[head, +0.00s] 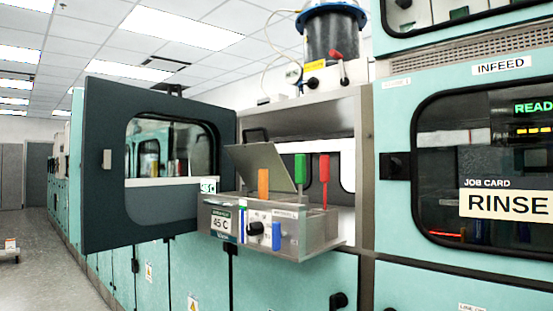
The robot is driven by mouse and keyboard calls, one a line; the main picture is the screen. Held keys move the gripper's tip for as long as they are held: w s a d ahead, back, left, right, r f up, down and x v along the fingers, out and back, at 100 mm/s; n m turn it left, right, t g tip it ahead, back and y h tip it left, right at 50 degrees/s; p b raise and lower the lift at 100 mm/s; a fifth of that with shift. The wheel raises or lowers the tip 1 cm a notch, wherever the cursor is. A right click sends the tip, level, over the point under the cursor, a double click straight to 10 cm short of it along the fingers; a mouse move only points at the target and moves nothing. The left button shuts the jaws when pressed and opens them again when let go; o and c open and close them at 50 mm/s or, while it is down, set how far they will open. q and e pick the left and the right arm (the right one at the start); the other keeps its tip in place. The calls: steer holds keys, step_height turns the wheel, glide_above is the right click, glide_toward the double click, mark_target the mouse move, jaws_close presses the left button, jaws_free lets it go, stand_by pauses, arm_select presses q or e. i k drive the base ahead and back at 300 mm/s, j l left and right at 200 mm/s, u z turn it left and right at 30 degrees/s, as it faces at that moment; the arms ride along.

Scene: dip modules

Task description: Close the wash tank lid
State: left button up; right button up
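A grey metal tank (322,230) juts out from an open bay in the middle of the head view. Its front carries a "45 °C" display (222,224), a black knob (255,229) and a blue part (276,235). A flat grey lid (262,167) stands raised and tilted at the tank's top left, so the tank is open. No label naming the wash tank can be read clearly. Neither of my grippers is in view.
A dark windowed door (102,205) stands swung open left of the tank. Orange (263,183), green (300,170) and red (325,180) upright parts rise at the tank. A closed "RINSE" panel (394,215) is at right.

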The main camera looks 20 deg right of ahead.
mark_target(247, 159)
steer(key=i+j+z, duration=0.1)
steer(key=z, duration=0.25)
steer(key=j+z, duration=0.15)
steer(key=z, duration=0.2)
steer(key=i+j+z, duration=0.1)
steer(key=z, duration=0.2)
steer(key=i+j+z, duration=0.2)
steer(key=j, duration=0.25)
steer(key=j+z, duration=0.25)
steer(key=j, duration=0.2)
